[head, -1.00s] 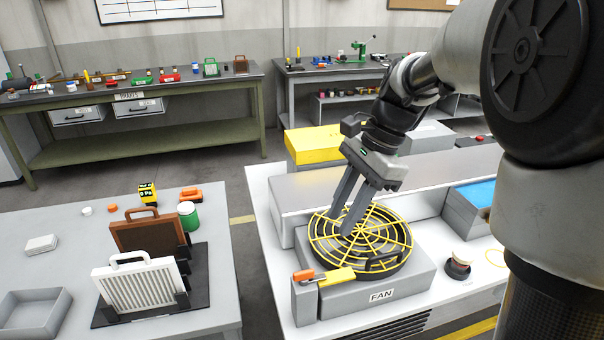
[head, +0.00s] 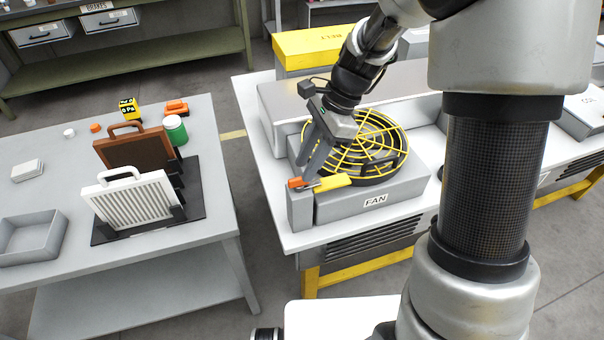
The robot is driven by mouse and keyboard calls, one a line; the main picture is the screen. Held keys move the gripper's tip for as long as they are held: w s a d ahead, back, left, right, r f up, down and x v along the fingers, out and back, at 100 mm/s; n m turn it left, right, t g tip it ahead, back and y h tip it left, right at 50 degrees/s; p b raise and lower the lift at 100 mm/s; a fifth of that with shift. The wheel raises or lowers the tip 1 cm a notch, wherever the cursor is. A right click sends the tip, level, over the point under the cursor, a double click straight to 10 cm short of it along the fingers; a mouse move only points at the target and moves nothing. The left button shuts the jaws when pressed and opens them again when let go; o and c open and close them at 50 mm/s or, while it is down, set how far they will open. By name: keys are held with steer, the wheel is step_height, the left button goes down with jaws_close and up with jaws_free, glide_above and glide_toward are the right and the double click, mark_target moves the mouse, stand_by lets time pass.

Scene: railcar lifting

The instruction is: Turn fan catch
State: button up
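The fan catch (head: 333,183) is a yellow bar with an orange end, lying across the front left corner of the grey fan housing (head: 410,188) and the small grey post beside it. The round fan (head: 372,146) has a yellow wire guard and a black rim with a black handle. My gripper (head: 307,174) points down just behind the catch, its fingertips close to the orange end. The fingers overlap in this view, so I cannot tell their gap or whether they touch the catch.
On the left table (head: 60,180) stand a white filter (head: 133,203), a brown filter (head: 140,150) and a green jar (head: 174,130). An empty grey tray (head: 32,238) lies at far left.

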steer(key=shift+x, duration=1.8)
jaws_close()
